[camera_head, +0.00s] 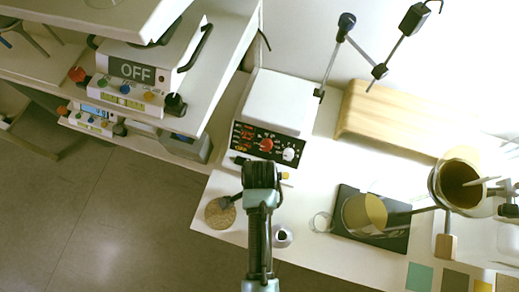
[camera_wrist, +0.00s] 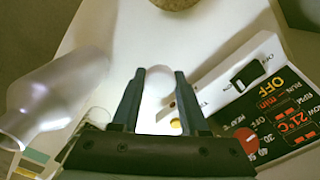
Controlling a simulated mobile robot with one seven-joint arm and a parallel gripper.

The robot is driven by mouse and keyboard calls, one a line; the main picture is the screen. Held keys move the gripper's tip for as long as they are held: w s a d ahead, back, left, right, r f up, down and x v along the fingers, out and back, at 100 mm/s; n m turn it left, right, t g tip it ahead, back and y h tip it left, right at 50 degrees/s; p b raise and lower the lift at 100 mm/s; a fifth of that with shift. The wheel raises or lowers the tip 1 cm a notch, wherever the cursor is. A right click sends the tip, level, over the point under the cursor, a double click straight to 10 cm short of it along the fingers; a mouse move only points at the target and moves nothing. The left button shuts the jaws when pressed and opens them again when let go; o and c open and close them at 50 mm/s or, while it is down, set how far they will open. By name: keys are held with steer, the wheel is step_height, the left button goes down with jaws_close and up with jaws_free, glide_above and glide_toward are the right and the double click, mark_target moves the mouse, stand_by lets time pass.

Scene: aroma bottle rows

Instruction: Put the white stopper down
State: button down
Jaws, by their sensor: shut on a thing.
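The white stopper (camera_wrist: 158,88) shows in the wrist view as a pale rounded thing between my two fingers. My gripper (camera_wrist: 158,95) is shut on it, with a finger along each side. In the head view my gripper (camera_head: 262,172) is over the white bench, in front of the hotplate device, and the stopper is hidden there. The wrist view shows a pale bottle (camera_wrist: 52,92) left of my fingers, apart from them. A small white bottle (camera_head: 282,236) stands on the bench right of my arm in the head view.
A round cork mat (camera_head: 220,213) lies left of my arm. The white device (camera_head: 270,125) with a control panel is close behind my gripper.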

steer(key=shift+f, duration=1.9)
steer(key=shift+f, duration=0.2)
steer(key=shift+c, duration=2.1)
jaws_free()
steer(key=shift+r, duration=0.2)
step_height(320, 180, up, 12)
steer(key=shift+r+p, duration=0.1)
steer(key=shift+p, duration=0.4)
